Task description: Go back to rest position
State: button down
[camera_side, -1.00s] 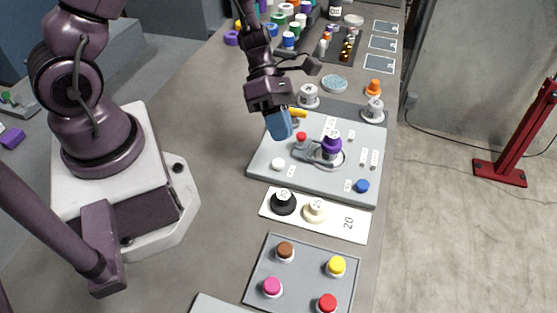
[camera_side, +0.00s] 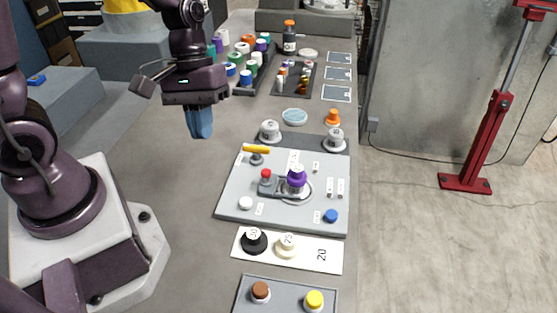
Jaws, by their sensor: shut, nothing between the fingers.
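My gripper (camera_side: 201,123) is in the side view, up and to the left of the grey panel (camera_side: 228,205). Its blue fingers point down and are shut with nothing between them. It hangs above the bare grey table (camera_side: 170,215) and touches nothing that I can see. A purple piece (camera_side: 296,178) sits in a round holder on the panel, beside a red knob (camera_side: 266,174). A yellow handle (camera_side: 256,149) stands at the panel's back left.
A white strip with black (camera_side: 254,242) and cream (camera_side: 286,246) weights lies in front of the panel. A tray with brown (camera_side: 261,290) and yellow (camera_side: 314,299) knobs is nearest. Racks of coloured jars (camera_side: 236,70) stand behind my gripper. The table's left middle is clear.

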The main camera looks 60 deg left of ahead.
jog(key=s+a+r+m+t+y, duration=0.1)
jog(key=s+r+m+t+y, duration=0.2)
jog(key=r+m+t, duration=0.4)
notch_tip(320, 180, up, 7)
jog(key=shift+s+a+r+m+y, duration=0.15)
jog(key=shift+s+m+y, duration=0.25)
jog(key=shift+s+m, duration=0.2)
